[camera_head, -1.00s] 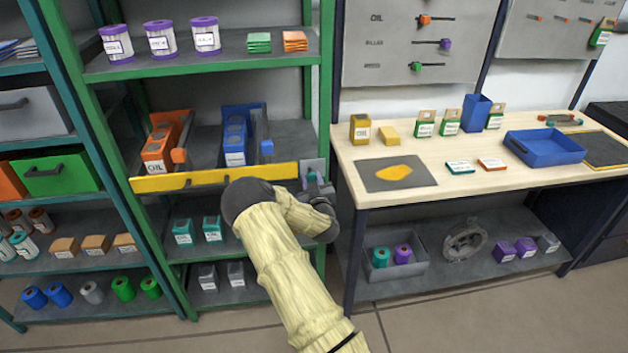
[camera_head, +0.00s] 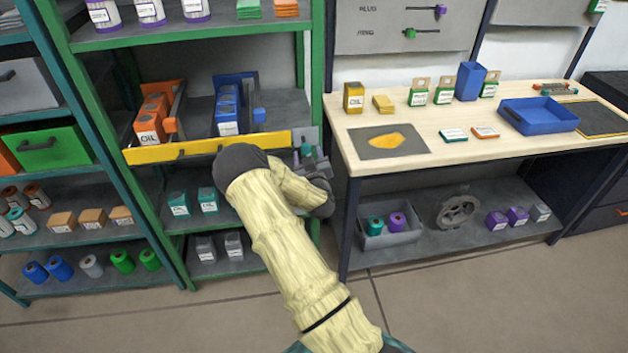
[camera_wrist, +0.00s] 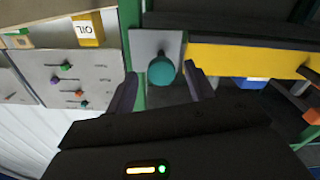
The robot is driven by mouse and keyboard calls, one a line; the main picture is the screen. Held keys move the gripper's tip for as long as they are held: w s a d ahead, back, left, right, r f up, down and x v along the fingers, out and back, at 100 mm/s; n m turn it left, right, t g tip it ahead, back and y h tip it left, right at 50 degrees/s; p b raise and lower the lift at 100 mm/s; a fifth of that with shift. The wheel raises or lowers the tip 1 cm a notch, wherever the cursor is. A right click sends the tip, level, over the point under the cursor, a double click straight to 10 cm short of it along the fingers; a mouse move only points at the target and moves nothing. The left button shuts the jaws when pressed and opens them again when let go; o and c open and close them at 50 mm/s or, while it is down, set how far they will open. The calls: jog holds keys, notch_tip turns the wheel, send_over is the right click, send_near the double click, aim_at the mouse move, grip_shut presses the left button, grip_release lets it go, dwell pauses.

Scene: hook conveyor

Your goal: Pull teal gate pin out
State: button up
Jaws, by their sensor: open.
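The teal gate pin (camera_wrist: 161,71) shows in the wrist view as a round teal knob in front of a grey plate (camera_wrist: 146,47). The plate sits at the end of the yellow gate bar (camera_wrist: 240,60). My gripper (camera_wrist: 160,88) is open, with one finger on each side of the knob; I cannot tell whether either touches it. In the head view the yellow gate bar (camera_head: 195,149) crosses the shelf front, and the grey plate (camera_head: 305,138) is at its right end. My gripper (camera_head: 312,165) is there, and the pin shows as a small teal spot (camera_head: 305,149).
Orange oil boxes (camera_head: 150,122) and blue boxes (camera_head: 229,112) stand in lanes behind the bar. The green shelf post (camera_head: 317,80) is close to the plate. A workbench (camera_head: 440,144) with a blue tray (camera_head: 538,116) stands to the right. Floor in front is clear.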

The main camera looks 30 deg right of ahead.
jog(key=b+v, duration=0.2)
jog(key=v, duration=1.4)
jog(key=s+a+r+g+y+p, duration=0.2)
jog(key=s+a+r+g+p, duration=0.2)
jog(key=s+a+r+g, duration=0.3)
jog(key=s+a+r+g+y+p, duration=0.3)
jog(key=s+a+r+g+p, duration=0.2)
jog(key=s, duration=0.6)
notch_tip(320, 180, up, 3)
jog(key=a+g, duration=0.2)
jog(key=a, duration=0.1)
jog(key=shift+s+g, duration=0.3)
jog(key=shift+g, duration=0.1)
jog(key=shift+f, duration=0.1)
